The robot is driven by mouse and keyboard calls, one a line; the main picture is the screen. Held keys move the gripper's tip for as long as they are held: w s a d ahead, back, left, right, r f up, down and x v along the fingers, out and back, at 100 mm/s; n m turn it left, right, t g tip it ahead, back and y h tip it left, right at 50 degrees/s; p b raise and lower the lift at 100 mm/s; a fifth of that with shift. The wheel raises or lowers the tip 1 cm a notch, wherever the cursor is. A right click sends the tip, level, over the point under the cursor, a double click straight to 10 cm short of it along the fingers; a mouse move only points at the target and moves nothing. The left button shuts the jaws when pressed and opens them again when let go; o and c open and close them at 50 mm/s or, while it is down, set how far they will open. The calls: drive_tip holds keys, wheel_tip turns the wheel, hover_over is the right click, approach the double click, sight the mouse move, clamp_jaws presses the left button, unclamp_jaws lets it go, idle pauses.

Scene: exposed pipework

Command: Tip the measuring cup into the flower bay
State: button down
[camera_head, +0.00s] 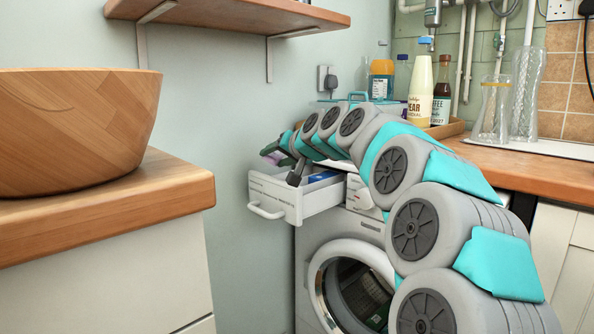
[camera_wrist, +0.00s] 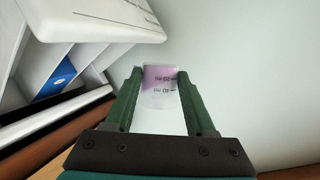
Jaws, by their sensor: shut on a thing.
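The measuring cup (camera_wrist: 160,97) is clear, with dark markings and a pinkish-purple content or tint in its upper part. My gripper (camera_wrist: 159,74) is shut on it, one green finger on each side. In the head view the cup (camera_head: 270,154) is a small purplish patch at the end of my arm, just above the left side of the open white detergent drawer (camera_head: 273,197). The drawer's inside shows a blue part (camera_head: 322,176), also visible in the wrist view (camera_wrist: 58,78). The flower mark is not visible, so I cannot tell which compartment is the flower bay.
The drawer sticks out of the washing machine (camera_head: 315,248) below the wooden worktop (camera_head: 535,172). Bottles (camera_head: 419,92) and glass vessels (camera_head: 524,95) stand at the back right. A wooden bowl (camera_head: 75,130) sits on the left counter. A shelf (camera_head: 235,14) hangs above; pale wall lies left of the drawer.

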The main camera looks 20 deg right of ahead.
drive_tip(key=shift+d+r+m, duration=0.2)
drive_tip(key=shift+d+m, duration=0.05)
drive_tip(key=shift+m, duration=0.05)
drive_tip(key=shift+f, duration=0.3)
drive_tip(key=shift+d+f+m+y, duration=0.15)
drive_tip(key=shift+f+m+y, duration=0.05)
drive_tip(key=shift+m+y, duration=0.25)
drive_tip(key=shift+r+m+y+p, duration=0.2)
drive_tip(key=shift+m+y+p, duration=0.2)
drive_tip(key=shift+p, duration=0.25)
drive_tip(key=shift+d+r+m+t+y+p, duration=0.15)
drive_tip(key=shift+r+m+t+y+p, duration=0.2)
drive_tip(key=shift+m+p, duration=0.4)
drive_tip(key=shift+d+f+m+y, duration=0.1)
drive_tip(key=shift+f+m+y, duration=0.25)
drive_tip(key=shift+m, duration=0.15)
